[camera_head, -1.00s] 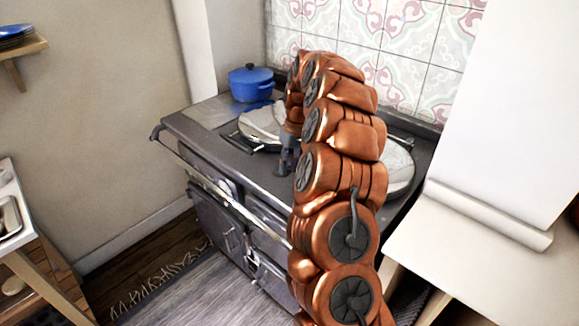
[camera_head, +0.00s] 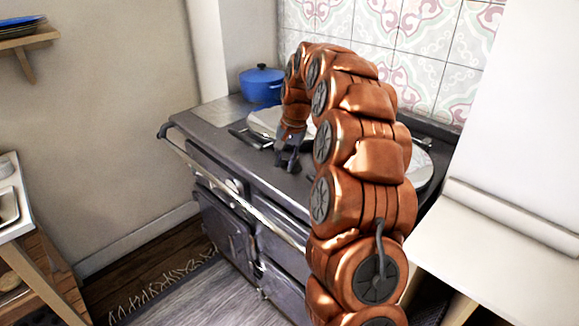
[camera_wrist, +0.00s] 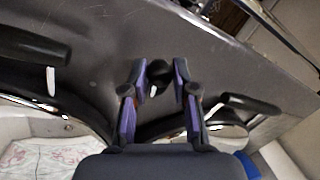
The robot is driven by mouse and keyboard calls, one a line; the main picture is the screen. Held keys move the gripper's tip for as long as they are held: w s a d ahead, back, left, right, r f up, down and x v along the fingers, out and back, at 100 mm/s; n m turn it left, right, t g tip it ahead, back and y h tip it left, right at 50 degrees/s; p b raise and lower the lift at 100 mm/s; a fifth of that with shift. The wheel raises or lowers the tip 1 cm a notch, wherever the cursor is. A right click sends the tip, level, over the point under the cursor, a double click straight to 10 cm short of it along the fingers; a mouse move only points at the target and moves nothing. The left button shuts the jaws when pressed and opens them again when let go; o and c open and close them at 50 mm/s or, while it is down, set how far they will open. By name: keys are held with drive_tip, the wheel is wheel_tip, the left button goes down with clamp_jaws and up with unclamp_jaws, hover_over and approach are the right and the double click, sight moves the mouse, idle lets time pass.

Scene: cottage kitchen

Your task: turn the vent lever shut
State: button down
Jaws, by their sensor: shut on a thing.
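A dark rounded knob, seemingly the end of the vent lever (camera_wrist: 158,76), shows between my fingertips in the wrist view, close over the grey stove top (camera_wrist: 100,40). My gripper (camera_wrist: 160,80) is shut on it, with one finger at each side. The rest of the lever is hidden, so I cannot tell its angle. In the head view my gripper (camera_head: 288,160) points down at the front part of the stove top (camera_head: 205,112). The knob cannot be made out there.
Round pale hob lids (camera_head: 265,122) lie behind my gripper, partly covered by my arm. Dark lid handles show on the left (camera_wrist: 35,47) and right (camera_wrist: 250,103) in the wrist view. A blue pot (camera_head: 261,84) stands at the back left. A rail (camera_head: 215,178) runs along the stove's front.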

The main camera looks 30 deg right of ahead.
sight(287, 162)
drive_tip(key=shift+w+a+m+h+b, duration=0.15)
drive_tip(key=shift+w+m+b, duration=0.15)
drive_tip(key=shift+m, duration=0.55)
drive_tip(key=shift+w+a+m+h+b, duration=0.15)
drive_tip(key=shift+w+m, duration=0.25)
drive_tip(key=shift+m, duration=0.45)
drive_tip(key=shift+r, duration=0.1)
drive_tip(key=c, duration=0.9)
unclamp_jaws()
wheel_tip(287, 162, up, 12)
drive_tip(key=s+d, duration=0.1)
drive_tip(key=s, duration=0.1)
